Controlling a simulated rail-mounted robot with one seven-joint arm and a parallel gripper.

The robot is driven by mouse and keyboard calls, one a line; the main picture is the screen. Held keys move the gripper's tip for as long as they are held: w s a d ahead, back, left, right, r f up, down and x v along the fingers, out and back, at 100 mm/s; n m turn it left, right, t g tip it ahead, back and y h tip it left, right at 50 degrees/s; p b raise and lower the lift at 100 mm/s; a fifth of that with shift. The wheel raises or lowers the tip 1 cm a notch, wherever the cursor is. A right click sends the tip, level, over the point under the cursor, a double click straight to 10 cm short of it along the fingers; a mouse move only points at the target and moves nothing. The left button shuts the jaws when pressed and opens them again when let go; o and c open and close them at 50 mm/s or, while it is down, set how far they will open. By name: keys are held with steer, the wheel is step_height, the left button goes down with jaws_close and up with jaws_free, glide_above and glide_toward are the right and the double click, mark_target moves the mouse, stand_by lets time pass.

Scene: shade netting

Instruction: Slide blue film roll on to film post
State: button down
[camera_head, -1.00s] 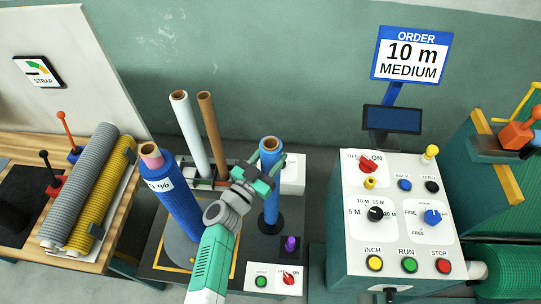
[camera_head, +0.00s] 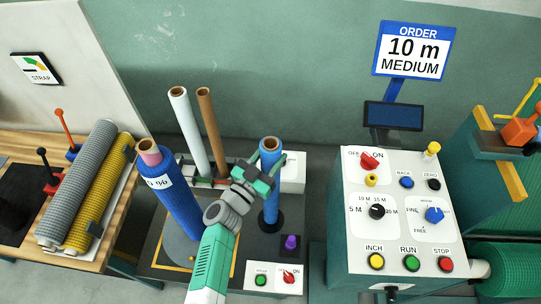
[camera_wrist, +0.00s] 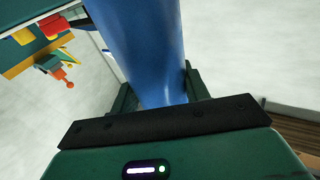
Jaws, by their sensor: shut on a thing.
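The slim blue film roll (camera_head: 271,160) stands upright at the right of the machine table, with its brown core showing at the top. My gripper (camera_head: 262,176) is shut on its upper half. In the wrist view the roll (camera_wrist: 145,45) runs up between my fingers. Its lower end is over a round black base (camera_head: 267,225). I cannot tell whether it touches the base, and any post inside the roll is hidden.
A wide blue roll (camera_head: 183,205) stands tilted on the left, near white (camera_head: 188,130) and brown (camera_head: 211,130) tubes. A purple knob (camera_head: 290,242) is at front right. The control box (camera_head: 395,220) stands further right, past a gap.

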steer(key=shift+f+b, duration=0.3)
steer(key=shift+f, duration=0.15)
stand_by(0.6)
steer(key=c, duration=0.6)
jaws_free()
steer(key=shift+c, duration=0.2)
steer(key=shift+f, duration=0.15)
steer(key=p+v, duration=0.1)
steer(key=v, duration=0.2)
steer(key=p+v, duration=0.1)
steer(key=v, duration=0.3)
steer(key=shift+r, duration=0.2)
steer(key=shift+s+a+f, duration=0.15)
steer(key=shift+s+a, duration=0.05)
steer(key=shift+s, duration=0.15)
steer(key=shift+w, duration=0.1)
